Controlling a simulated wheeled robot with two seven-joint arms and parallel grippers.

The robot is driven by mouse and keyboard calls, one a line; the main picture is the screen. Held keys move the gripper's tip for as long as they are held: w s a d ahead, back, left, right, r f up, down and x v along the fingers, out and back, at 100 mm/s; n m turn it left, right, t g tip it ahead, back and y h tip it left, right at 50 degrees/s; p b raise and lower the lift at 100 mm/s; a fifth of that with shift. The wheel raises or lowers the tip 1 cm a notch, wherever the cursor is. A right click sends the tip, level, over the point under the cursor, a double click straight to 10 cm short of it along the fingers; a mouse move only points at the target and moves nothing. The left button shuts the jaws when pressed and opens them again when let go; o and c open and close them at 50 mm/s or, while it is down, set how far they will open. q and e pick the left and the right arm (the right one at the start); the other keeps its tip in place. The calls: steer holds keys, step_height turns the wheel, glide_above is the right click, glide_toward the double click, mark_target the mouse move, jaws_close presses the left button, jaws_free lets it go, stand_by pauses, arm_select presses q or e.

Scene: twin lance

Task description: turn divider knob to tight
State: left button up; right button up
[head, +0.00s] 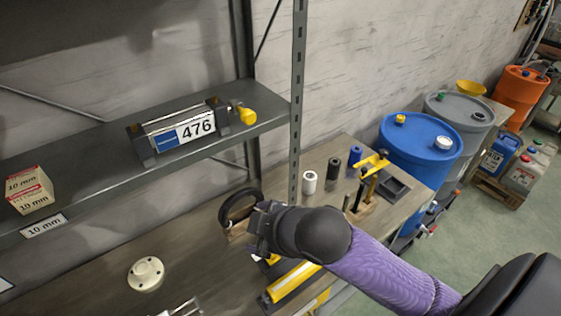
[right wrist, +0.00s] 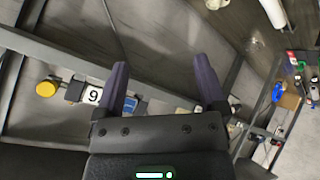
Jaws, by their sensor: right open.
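The divider (head: 180,127) is a dark-ended bar unit with a label reading 476, lying on the grey metal shelf. A yellow knob (head: 247,117) sticks out from its right end. The knob also shows in the right wrist view (right wrist: 46,88), left of the fingers, beside the upside-down label. I cannot read any tight mark or the knob's setting. My right gripper (head: 262,228) is below and in front of the shelf's right end, apart from the knob. In the right wrist view its two fingers (right wrist: 162,80) are spread with nothing between them. My left gripper is out of view.
A shelf upright (head: 298,100) stands just right of the knob. A 10 mm box (head: 29,190) sits at the shelf's left. The bench below holds a dark ring (head: 240,205), a white flange (head: 146,273) and yellow clamps (head: 372,166). A blue drum (head: 415,150) stands beyond.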

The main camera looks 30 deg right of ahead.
steer(key=w+d+r+n+t+y, duration=0.1)
steer(key=w+r+n+t, duration=0.2)
steer(key=r, duration=0.4)
steer(key=w+d+r+n+t, duration=0.1)
steer(key=w+r+n, duration=0.1)
steer(key=r+n, duration=0.45)
steer(key=s+d+r+n+t, duration=0.2)
steer(key=d+r, duration=0.1)
steer(key=r, duration=0.5)
steer(key=s+d+r+n+t+h, duration=0.1)
steer(key=s+d+r+n, duration=0.1)
steer(key=r, duration=0.6)
steer(key=s+d+r+n+t, duration=0.2)
steer(key=s+d+r+n, duration=0.1)
steer(key=r, duration=0.5)
steer(key=shift+h, duration=0.3)
steer(key=w+p, duration=0.1)
steer(key=w, duration=0.2)
steer(key=w+p, duration=0.1)
steer(key=w, duration=0.3)
steer(key=w+p, duration=0.1)
steer(key=w, duration=0.2)
steer(key=shift+w+a+f, duration=0.1)
steer(key=shift+w+a, duration=0.15)
steer(key=shift+w, duration=0.05)
jaws_close()
steer(key=shift+m, duration=0.25)
